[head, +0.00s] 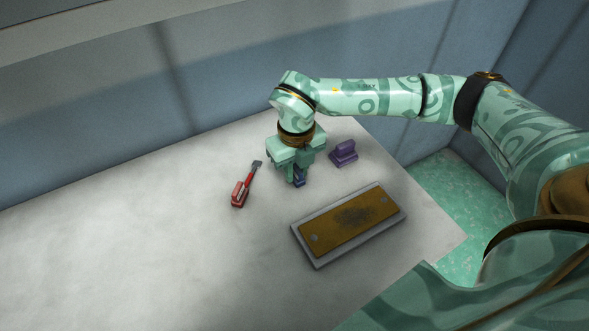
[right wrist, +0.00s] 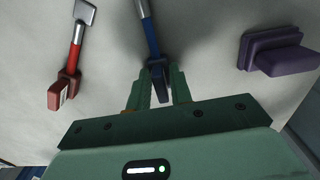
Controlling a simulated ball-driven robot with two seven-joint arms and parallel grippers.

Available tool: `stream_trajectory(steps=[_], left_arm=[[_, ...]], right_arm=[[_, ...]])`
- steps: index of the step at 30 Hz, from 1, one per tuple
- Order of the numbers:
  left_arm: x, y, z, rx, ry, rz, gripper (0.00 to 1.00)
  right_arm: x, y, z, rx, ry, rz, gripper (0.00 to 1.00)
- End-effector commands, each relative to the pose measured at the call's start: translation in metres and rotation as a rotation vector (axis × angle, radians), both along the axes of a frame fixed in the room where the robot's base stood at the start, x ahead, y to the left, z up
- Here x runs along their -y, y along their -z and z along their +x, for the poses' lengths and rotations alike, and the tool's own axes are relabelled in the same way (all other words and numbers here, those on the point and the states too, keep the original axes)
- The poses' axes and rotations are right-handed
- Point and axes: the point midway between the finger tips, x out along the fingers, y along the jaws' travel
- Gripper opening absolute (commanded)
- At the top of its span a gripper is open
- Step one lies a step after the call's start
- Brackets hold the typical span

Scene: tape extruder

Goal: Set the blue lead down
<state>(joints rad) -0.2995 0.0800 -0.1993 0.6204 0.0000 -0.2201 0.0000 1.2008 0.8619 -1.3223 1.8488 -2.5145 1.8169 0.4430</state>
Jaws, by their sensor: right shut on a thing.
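The blue lead (right wrist: 151,40) has a dark blue grip block and a thin shaft with a metal tip; in the head view only its blue block (head: 299,178) shows below my gripper. My right gripper (head: 297,176) is shut on the blue lead and points down at the table. In the right wrist view the two green fingers (right wrist: 160,88) stand on either side of the blue block. I cannot tell whether the lead touches the table. My left gripper is not in view.
A red lead (head: 240,190) lies left of my gripper; a purple block (head: 344,152) stands to the right. A grey tray (head: 318,263) with a brown, stained plate (head: 330,231) lies in front. The pale table (head: 130,240) is clear on the left.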

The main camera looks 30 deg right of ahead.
Motion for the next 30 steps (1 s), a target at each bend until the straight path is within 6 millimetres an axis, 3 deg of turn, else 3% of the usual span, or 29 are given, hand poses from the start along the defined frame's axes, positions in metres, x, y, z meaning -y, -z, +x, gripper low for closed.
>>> stream_trajectory(steps=[9, 10, 12, 22, 26, 30], left_arm=[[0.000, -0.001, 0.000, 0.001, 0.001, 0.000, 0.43], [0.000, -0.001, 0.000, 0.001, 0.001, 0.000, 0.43], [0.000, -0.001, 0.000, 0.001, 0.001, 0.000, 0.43], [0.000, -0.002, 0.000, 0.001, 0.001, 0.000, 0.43], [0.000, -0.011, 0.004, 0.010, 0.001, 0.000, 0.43], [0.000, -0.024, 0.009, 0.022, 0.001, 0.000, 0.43]], right_arm=[[0.000, 0.001, 0.000, 0.001, 0.000, 0.000, 0.00], [0.000, 0.001, 0.000, 0.001, 0.000, 0.000, 0.29], [0.000, 0.001, 0.000, 0.001, 0.000, 0.000, 0.43], [0.000, -0.004, 0.000, 0.003, 0.000, 0.000, 0.43], [0.000, -0.028, 0.000, 0.006, 0.000, 0.000, 0.43], [0.000, -0.063, 0.001, 0.009, 0.000, -0.001, 0.43]])
